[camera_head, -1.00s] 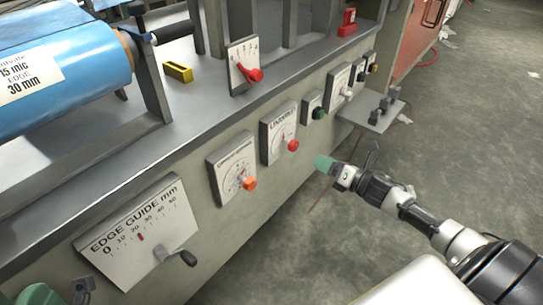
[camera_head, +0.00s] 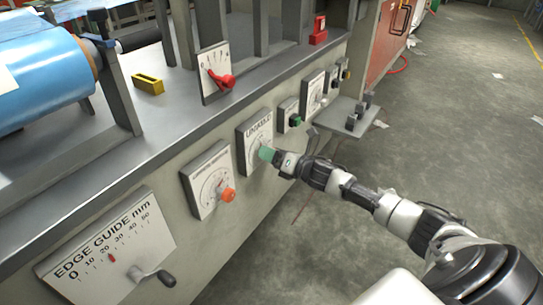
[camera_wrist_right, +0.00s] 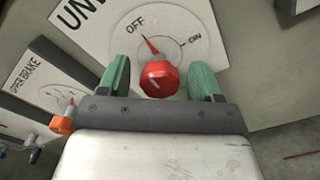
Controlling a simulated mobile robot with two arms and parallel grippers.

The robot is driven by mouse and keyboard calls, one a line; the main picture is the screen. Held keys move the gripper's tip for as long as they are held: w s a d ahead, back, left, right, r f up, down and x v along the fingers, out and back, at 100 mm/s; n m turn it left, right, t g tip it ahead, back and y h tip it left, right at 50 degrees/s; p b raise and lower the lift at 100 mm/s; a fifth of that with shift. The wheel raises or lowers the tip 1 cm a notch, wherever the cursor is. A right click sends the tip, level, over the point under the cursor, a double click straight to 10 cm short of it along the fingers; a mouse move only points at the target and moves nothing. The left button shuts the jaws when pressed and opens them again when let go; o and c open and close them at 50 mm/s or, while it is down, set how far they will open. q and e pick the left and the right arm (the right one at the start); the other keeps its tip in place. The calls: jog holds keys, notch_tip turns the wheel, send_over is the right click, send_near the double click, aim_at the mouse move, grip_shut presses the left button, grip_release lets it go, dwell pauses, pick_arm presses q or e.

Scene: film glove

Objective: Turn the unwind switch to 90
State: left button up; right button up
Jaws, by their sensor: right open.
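The unwind switch is a red knob (camera_wrist_right: 159,78) on a white plate (camera_wrist_right: 110,22) marked OFF and ON; its pointer is toward OFF. In the head view the plate (camera_head: 254,135) is on the machine's front, and my gripper hides the knob. My right gripper (camera_wrist_right: 159,80) has green-padded fingers, one on each side of the knob, with gaps between pads and knob; it is open. In the head view the right gripper (camera_head: 267,154) is at the unwind plate, its arm coming from the lower right. My left gripper is not in view.
Left of the unwind plate is another dial plate with an orange knob (camera_head: 227,195), also in the wrist view (camera_wrist_right: 62,123). A green button (camera_head: 296,121) is to the right. A small shelf (camera_head: 340,118) sticks out farther right. The edge guide plate (camera_head: 110,250) has a crank.

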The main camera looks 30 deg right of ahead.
jog(key=shift+w, duration=0.1)
jog(key=c, duration=0.9)
